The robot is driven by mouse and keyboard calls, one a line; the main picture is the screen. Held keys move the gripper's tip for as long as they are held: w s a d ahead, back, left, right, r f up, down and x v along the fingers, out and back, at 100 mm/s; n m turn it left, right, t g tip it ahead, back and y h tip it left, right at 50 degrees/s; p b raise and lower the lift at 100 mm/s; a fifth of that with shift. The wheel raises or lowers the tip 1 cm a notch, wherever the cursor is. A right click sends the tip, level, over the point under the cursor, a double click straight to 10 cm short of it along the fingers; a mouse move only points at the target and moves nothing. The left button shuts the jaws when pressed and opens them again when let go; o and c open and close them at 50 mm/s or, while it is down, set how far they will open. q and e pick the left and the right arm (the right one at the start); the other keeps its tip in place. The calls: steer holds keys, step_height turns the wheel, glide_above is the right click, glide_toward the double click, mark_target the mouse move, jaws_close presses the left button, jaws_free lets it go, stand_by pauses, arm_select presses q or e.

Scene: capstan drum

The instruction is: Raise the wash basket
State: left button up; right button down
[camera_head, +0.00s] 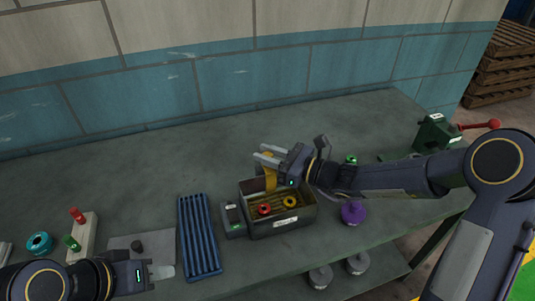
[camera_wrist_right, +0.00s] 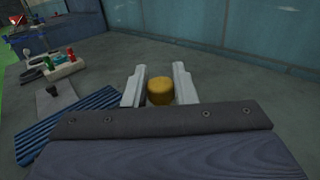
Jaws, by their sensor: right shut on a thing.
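The wash basket appears to be the mesh-like insert with red (camera_head: 264,209) and yellow (camera_head: 289,201) ring-shaped parts, inside a grey open box (camera_head: 283,228). A yellow upright piece (camera_head: 270,179), seemingly its handle, rises at the box's far left. My right gripper (camera_head: 268,158) is above the box, shut on this yellow piece; the piece's round top (camera_wrist_right: 160,91) shows between the fingers in the right wrist view. Whether the basket is clear of the box floor cannot be told. My left gripper (camera_head: 158,272) is low at the left, its finger gap unclear.
A blue ribbed tray (camera_head: 199,236) and a small grey unit (camera_head: 233,219) stand left of the box. A purple knobbed part (camera_head: 353,212) is at its right. A green device with a red handle (camera_head: 436,132) stands far right. The back of the bench is clear.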

step_height(320, 180, up, 6)
steer(key=p, duration=0.3)
steer(key=shift+r, duration=0.2)
steer(key=shift+f, duration=0.1)
steer(key=c, duration=1.4)
jaws_free()
steer(key=shift+o, duration=1)
